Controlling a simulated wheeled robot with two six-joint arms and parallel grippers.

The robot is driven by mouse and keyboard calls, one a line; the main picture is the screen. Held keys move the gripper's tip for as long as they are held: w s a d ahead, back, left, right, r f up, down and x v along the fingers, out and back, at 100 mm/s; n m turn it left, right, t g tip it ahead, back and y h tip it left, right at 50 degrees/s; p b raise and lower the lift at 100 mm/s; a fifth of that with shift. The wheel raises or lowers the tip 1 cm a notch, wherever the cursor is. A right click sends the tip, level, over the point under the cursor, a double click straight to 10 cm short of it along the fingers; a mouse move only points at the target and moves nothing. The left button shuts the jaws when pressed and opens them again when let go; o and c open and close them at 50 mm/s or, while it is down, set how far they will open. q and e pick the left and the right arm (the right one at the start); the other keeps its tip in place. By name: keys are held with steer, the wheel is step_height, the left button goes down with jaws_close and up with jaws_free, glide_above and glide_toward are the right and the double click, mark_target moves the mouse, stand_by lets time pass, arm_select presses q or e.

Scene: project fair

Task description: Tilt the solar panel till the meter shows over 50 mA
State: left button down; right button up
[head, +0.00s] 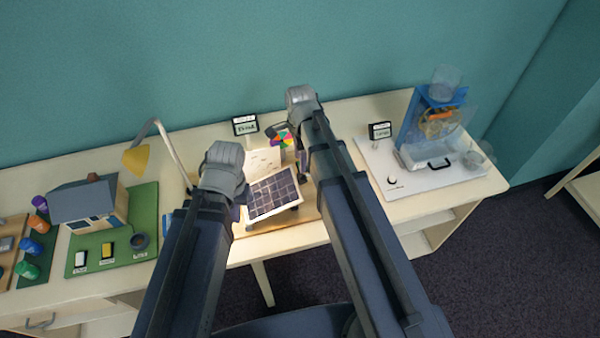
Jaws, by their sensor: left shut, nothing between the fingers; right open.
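The solar panel (273,195), dark cells in a pale frame, sits tilted on a wooden base (262,221) at the table's middle. A black-framed meter (245,125) stands behind it; its reading is too small to make out. A color-segmented wheel (284,137) is behind the panel. My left gripper (241,196) is shut and empty by the panel's left edge, partly hidden by its wrist; I cannot tell whether it touches. My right gripper (303,165) is open, right of the panel and mostly hidden by my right arm.
A lamp with a yellow shade (136,159) arches over the left side. A model house (90,205) on a green board is at left. A white board (433,180) with a blue-backed apparatus (428,120) and a second display (380,130) is at right.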

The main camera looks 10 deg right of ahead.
mark_target(300, 174)
step_height(300, 174, down, 7)
steer(key=b, duration=0.6)
steer(key=shift+r, duration=0.1)
steer(key=shift+c, duration=0.2)
jaws_close()
stand_by(0.9)
